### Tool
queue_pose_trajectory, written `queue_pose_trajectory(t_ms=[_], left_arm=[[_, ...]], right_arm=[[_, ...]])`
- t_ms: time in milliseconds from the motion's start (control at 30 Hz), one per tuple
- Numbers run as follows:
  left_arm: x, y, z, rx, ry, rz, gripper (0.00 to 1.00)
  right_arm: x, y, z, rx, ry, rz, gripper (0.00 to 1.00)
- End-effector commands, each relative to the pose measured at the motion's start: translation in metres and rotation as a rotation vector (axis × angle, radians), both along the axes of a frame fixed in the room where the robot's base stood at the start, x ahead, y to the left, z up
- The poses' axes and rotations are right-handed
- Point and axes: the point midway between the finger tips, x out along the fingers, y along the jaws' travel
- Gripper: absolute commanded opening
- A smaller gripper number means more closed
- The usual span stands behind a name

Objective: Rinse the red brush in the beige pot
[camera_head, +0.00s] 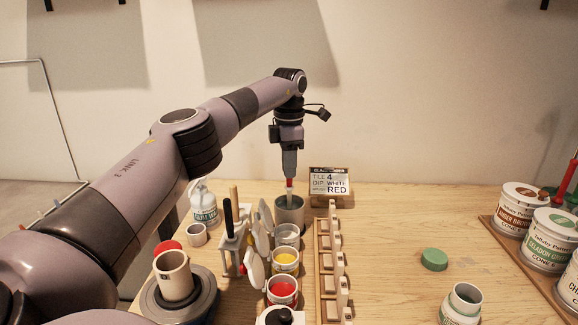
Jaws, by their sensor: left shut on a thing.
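My left gripper (289,170) is shut on the red brush (290,183) and holds it upright, pointing down, above the back of the table. A short red part and a pale part of the brush show below the fingers. My right gripper is not in view.
Jars of white (286,240), yellow (285,268) and red glaze (283,296) stand in front of the pot. A tool rack (232,262) is left, a tile rack (323,278) right, a sign (329,186) behind.

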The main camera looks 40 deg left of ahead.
Motion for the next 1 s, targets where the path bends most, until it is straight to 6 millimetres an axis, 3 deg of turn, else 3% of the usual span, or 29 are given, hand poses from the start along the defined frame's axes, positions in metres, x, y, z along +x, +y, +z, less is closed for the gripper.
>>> queue_pose_trajectory(t_ms=[167, 700, 1000], left_arm=[[0.0, 0.0, 0.016, 0.0, -0.001, 0.0, 0.0], [0.0, 0.0, 0.051, 0.0, -0.001, 0.001, 0.0], [0.0, 0.0, 0.057, 0.001, 0.001, 0.0, 0.0]], right_arm=[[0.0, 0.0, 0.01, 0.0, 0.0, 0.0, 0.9], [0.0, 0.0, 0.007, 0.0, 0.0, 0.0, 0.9], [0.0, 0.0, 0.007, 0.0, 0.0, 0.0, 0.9]])
